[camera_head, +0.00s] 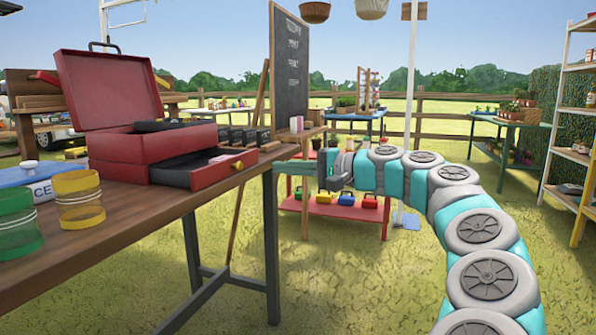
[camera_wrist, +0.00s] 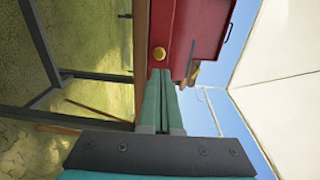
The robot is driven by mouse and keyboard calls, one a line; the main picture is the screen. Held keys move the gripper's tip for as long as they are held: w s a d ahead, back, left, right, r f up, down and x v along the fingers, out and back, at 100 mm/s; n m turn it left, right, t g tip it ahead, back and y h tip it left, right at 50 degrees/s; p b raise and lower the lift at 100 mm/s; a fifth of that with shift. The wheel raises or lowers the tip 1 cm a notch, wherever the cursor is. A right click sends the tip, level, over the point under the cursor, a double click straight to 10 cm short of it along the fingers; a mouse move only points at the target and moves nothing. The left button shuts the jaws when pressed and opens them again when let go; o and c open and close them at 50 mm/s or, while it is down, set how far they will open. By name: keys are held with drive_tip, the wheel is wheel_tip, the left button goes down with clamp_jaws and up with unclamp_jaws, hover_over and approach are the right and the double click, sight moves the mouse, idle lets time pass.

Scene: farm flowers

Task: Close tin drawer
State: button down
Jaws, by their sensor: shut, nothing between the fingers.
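The red tin box (camera_head: 150,150) stands on the wooden table with its lid raised. It also shows in the wrist view (camera_wrist: 210,25). Its lower drawer (camera_head: 205,177) is pulled out toward the right, with a round yellow knob (camera_head: 237,166) on its front and something pink lying inside. In the wrist view the drawer front (camera_wrist: 180,45) and knob (camera_wrist: 158,54) are just beyond my fingertips. My gripper (camera_head: 278,168) is shut and empty, right of the drawer front and pointing at it. Its two green fingers (camera_wrist: 160,75) lie together in the wrist view. I cannot tell whether they touch the drawer.
Small dark boxes (camera_head: 235,137) and a chalkboard (camera_head: 290,75) are behind the drawer. A low red bench (camera_head: 335,210) stands beyond my arm.

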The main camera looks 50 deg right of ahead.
sight(241, 166)
drive_tip(key=x, duration=0.8)
drive_tip(key=shift+w+b, duration=0.15)
drive_tip(key=shift+b, duration=0.15)
drive_tip(key=x, duration=0.3)
drive_tip(key=p+x, duration=0.1)
drive_tip(key=x, duration=0.2)
drive_tip(key=p+x, duration=0.1)
drive_tip(key=x, duration=0.2)
drive_tip(key=shift+a+r, duration=0.1)
drive_tip(key=shift+r, duration=0.25)
